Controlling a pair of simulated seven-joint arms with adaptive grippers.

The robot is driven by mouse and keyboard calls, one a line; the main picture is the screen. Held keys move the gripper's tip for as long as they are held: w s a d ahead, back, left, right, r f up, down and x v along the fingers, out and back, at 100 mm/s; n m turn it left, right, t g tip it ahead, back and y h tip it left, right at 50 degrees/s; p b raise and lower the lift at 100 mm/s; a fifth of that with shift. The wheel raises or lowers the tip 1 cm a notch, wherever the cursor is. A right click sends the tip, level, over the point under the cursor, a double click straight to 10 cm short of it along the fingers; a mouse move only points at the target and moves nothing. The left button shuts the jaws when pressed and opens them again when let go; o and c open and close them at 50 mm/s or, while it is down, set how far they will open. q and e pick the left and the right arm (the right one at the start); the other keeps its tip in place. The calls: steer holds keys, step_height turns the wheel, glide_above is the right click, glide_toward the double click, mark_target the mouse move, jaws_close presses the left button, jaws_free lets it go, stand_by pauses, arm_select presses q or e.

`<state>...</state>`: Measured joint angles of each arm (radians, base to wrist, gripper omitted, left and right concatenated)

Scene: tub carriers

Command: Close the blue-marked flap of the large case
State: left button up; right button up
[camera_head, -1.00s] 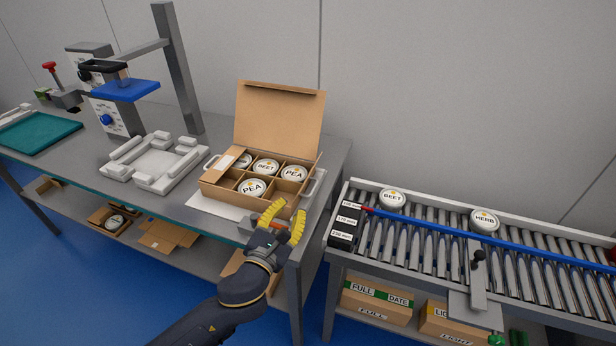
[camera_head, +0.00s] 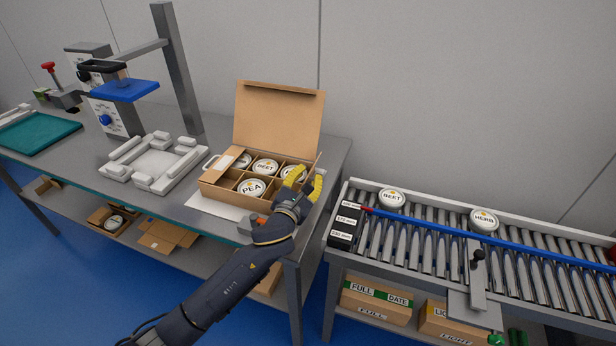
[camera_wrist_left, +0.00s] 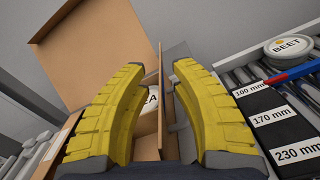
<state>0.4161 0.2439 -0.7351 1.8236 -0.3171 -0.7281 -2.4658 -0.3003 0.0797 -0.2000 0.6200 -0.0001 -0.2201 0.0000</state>
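The large case (camera_head: 228,190) is an open brown carton of round lidded tubs on the bench. Its big lid (camera_head: 277,118) stands up at the back, and a left flap (camera_head: 229,157) is folded inward over some tubs. A thin right flap (camera_head: 317,165) stands up; it shows nearly edge-on in the left wrist view (camera_wrist_left: 161,70). I cannot make out a blue mark on any flap. My left gripper (camera_head: 306,179) is open at the case's right end. In the left wrist view its yellow fingers (camera_wrist_left: 160,72) are apart, with the flap's edge between them. My right gripper is out of view.
A white fixture (camera_head: 150,165) and a press with a blue plate (camera_head: 125,91) stand left of the case. A roller conveyor (camera_head: 430,240) with BEET and HERB tubs is to the right, past a gap. A size block (camera_head: 345,226) sits at its near end.

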arm_select(q)
steer(key=shift+w, duration=0.15)
steer(key=shift+c, duration=0.2)
jaws_close()
